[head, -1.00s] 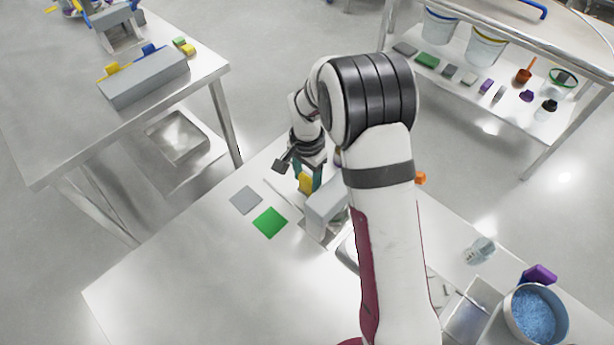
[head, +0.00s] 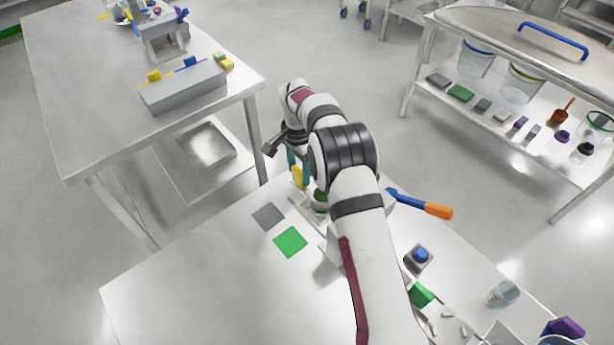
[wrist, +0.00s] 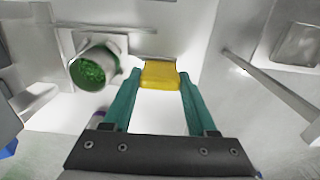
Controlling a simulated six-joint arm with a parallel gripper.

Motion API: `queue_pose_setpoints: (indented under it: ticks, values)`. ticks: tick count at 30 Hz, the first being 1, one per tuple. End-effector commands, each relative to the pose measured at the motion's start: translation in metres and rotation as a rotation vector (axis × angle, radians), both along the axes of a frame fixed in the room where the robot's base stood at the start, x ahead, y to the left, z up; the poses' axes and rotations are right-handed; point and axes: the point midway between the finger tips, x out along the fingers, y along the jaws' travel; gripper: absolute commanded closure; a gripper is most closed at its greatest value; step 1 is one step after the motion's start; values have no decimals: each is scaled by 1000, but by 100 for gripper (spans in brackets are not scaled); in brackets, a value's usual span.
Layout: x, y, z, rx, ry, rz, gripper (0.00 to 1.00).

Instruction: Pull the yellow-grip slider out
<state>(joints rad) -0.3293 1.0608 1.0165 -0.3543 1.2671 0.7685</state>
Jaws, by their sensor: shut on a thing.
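The yellow grip (head: 298,176) of the slider is near the far edge of the bench. It also shows in the wrist view (wrist: 160,75), between two teal fingers. My gripper (wrist: 160,84) is shut on this yellow grip. In the head view my gripper (head: 297,165) is partly hidden by my wrist. A cup with green granules (wrist: 93,68) stands on a pale metal piece to the left of the grip in the wrist view. My arm hides most of the slider's housing in the head view, so I cannot tell how far the slider is out.
A grey pad (head: 268,215) and a green pad (head: 290,242) lie on the bench left of my arm. An orange-handled blue tool (head: 425,207), a blue-topped button box (head: 418,257) and a clear beaker (head: 502,293) are to the right. The bench's front left is clear.

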Motion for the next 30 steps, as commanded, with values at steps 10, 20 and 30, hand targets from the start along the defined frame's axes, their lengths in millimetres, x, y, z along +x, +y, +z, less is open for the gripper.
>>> queue_pose_setpoints:
  ticks: [10, 20, 30]
  values:
    - [4, 5, 2, 9, -19, 9, 24]
    - [3, 3, 1, 7, -14, 6, 12]
    - [3, 3, 62, 9, -18, 5, 12]
